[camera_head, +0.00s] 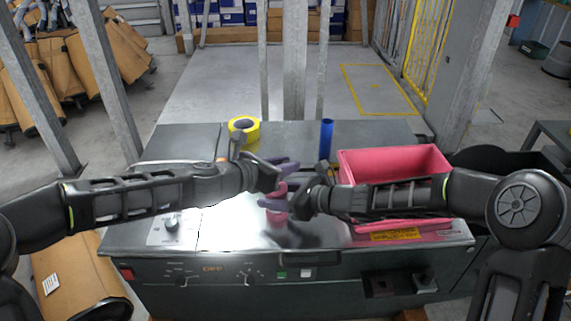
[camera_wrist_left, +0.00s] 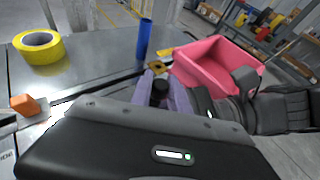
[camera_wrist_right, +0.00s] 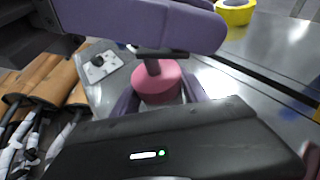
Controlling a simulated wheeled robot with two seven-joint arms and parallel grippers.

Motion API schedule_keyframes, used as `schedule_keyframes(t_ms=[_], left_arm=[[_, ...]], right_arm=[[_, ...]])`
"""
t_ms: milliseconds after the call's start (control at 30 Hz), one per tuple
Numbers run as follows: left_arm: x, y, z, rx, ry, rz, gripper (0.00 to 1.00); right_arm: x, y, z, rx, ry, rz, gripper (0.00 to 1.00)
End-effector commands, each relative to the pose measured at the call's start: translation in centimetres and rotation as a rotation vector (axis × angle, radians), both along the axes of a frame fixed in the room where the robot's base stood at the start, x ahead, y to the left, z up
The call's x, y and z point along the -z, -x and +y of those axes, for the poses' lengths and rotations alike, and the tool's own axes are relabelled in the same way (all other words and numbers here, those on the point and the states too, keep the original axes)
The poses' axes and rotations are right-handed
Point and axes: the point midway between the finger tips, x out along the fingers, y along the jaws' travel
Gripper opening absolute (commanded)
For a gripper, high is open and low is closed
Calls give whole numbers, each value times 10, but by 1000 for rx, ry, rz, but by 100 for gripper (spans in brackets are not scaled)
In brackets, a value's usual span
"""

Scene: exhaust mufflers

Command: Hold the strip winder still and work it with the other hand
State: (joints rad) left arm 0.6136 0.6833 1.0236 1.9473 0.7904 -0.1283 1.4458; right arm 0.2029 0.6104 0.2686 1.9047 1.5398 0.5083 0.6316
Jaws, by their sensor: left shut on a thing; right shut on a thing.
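The strip winder (camera_head: 278,190) stands upright on the bright metal top, with a pink round body and a dark post and knob above it. In the right wrist view its pink body (camera_wrist_right: 160,84) sits between the purple fingers of my right gripper (camera_head: 272,204), which is shut on it low down. My left gripper (camera_head: 281,166) is above it, shut on the dark knob (camera_wrist_left: 160,87), which shows between its purple fingers in the left wrist view. The fingers hide parts of the body and the knob.
A pink bin (camera_head: 393,163) stands right of the winder, behind my right forearm. A blue cylinder (camera_head: 326,138) and a yellow tape roll (camera_head: 243,127) stand at the back. A small orange block (camera_wrist_left: 28,104) lies at the left. The metal top (camera_head: 225,232) is clear in front.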

Motion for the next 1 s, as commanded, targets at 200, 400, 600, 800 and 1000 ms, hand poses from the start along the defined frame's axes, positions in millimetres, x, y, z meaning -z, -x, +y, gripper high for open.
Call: schedule_keyframes(t_ms=[200, 400, 600, 800, 1000], left_arm=[[0, 0, 0, 0, 0, 0, 0], [0, 0, 0, 1, 0, 0, 0], [0, 0, -1, 18, -1, 1, 0], [1, 1, -2, 83, -3, 3, 0], [0, 4, -5, 205, 0, -1, 0]], right_arm=[[0, 0, 0, 1, 0, 0, 6], [0, 0, 0, 1, 0, 0, 6], [0, 0, 0, 1, 0, 0, 6], [0, 0, 0, 0, 0, 0, 6], [0, 0, 0, -1, -1, -1, 6]])
